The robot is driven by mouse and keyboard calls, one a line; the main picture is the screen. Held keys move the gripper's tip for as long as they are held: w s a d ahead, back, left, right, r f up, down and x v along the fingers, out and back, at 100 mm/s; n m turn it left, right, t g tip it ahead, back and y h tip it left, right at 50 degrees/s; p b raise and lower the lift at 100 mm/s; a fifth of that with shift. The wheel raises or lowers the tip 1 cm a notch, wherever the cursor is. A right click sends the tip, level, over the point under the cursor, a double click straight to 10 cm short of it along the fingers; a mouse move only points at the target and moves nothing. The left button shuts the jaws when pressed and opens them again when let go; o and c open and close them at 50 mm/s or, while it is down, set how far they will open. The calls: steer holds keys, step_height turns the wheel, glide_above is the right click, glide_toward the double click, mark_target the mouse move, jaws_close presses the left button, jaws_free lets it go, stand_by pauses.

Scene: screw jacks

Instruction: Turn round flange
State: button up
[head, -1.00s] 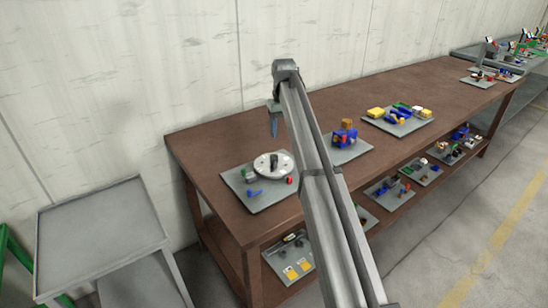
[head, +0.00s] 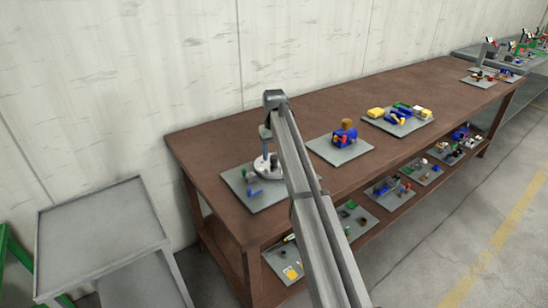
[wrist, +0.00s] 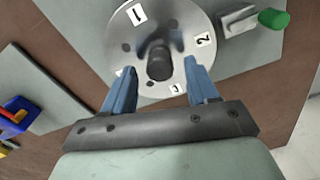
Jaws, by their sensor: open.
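The round flange (head: 268,174) is a pale grey disc lying on a grey plate (head: 270,203) at the near left end of the brown bench. In the wrist view the flange (wrist: 204,22) shows white number labels, small dark holes and a dark round knob (wrist: 159,64) at its middle. My gripper (head: 265,155) reaches down over the disc. In the wrist view its two blue fingers (wrist: 160,68) are apart, one on each side of the knob, with visible gaps. Whether the fingertips touch the disc, I cannot tell. My arm hides part of the plate's right side.
A metal bracket with a green cylinder (wrist: 273,18) sits beside the disc on the plate. A blue piece (head: 254,192) lies at the plate's front. Another plate with a blue block (head: 345,137) stands to the right. A grey table (head: 100,225) stands at left.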

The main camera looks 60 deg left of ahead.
steer(key=shift+f, duration=1.1)
jaws_close()
